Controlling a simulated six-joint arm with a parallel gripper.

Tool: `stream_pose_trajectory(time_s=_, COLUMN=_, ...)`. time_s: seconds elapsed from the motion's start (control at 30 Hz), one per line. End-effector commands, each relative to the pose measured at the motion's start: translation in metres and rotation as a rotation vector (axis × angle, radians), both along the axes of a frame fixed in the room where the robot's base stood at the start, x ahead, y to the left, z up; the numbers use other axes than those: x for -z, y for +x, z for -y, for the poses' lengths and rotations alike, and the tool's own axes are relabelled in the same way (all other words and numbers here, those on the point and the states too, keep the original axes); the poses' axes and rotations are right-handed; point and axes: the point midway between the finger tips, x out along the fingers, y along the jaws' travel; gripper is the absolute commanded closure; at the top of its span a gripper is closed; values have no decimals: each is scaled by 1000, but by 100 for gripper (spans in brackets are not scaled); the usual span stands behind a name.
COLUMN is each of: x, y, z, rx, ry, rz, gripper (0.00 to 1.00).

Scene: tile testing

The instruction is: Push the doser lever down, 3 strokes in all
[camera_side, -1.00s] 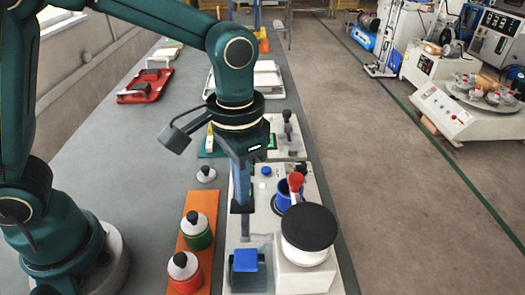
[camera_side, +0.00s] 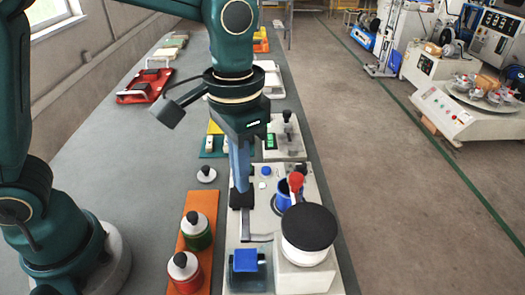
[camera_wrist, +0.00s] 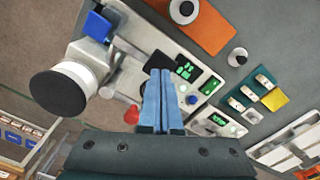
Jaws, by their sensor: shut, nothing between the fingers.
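The doser (camera_side: 308,250) is a white body with a round black top on the right of the machine plate; it also shows in the wrist view (camera_wrist: 62,88). Its grey lever (camera_side: 257,238) reaches left and ends in a black pad (camera_side: 241,200). The pad also shows beyond the fingers in the wrist view (camera_wrist: 160,61). My gripper (camera_side: 241,187) is shut and empty, pointing down, with its blue fingertips (camera_wrist: 160,74) right over the pad. I cannot tell whether they touch it. A blue block (camera_side: 245,260) sits on a dark holder left of the doser.
An orange board (camera_side: 190,262) with a green and a red bottle lies to the left. A small white-based black knob (camera_side: 206,174) stands behind the board.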

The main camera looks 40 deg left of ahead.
Motion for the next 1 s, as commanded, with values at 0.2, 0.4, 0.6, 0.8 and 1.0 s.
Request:
stream_pose_trajectory(time_s=0.2, x=0, y=0, z=0, rx=0, ry=0, rz=0, gripper=100)
stream_pose_trajectory(time_s=0.4, x=-3, y=0, z=0, rx=0, ry=-1, rz=2, gripper=100)
stream_pose_trajectory(time_s=0.6, x=-21, y=1, z=0, rx=0, ry=-2, rz=5, gripper=100)
stream_pose_trajectory(time_s=0.8, x=-40, y=1, z=0, rx=0, ry=-1, rz=4, gripper=100)
stream_pose_trajectory(time_s=1.0, x=-50, y=0, z=0, rx=0, ry=-1, rz=2, gripper=100)
